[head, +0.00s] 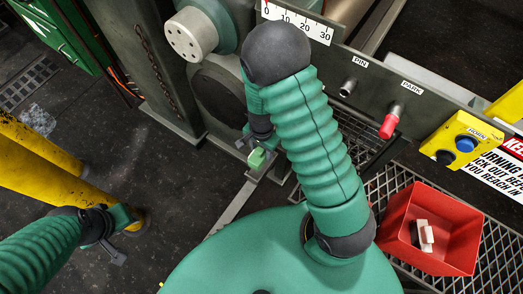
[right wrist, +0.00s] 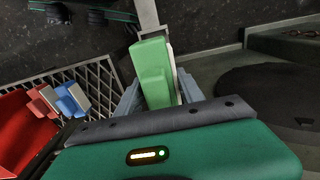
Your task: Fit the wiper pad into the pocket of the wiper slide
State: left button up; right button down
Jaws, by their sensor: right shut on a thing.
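The wiper pad (right wrist: 152,72) is a green block with a pale backing along one side. My right gripper (right wrist: 158,82) is shut on it, with a grey finger on each side. In the head view the green pad (head: 257,159) shows small, left of my right arm. A pale grey bar (right wrist: 148,18) shows beyond the pad in the right wrist view; it may be part of the wiper slide, but no pocket can be made out. My left gripper (head: 120,238) is low at the left in the head view, its fingers apart and empty.
A red bin (head: 458,252) with small blocks (head: 421,236) stands on mesh at the right. The machine panel carries a ruler (head: 297,20), a red knob (head: 390,124) and a yellow button box (head: 462,140). Yellow posts (head: 45,165) stand at the left.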

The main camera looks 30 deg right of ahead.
aim_at(261, 159)
jog(key=shift+w, duration=0.1)
notch_tip(261, 159, down, 6)
jog(key=b, duration=0.4)
jog(key=shift+r, duration=0.1)
dwell(1.0)
jog(key=shift+p, duration=0.35)
dwell(0.4)
jog(key=shift+f, duration=0.6)
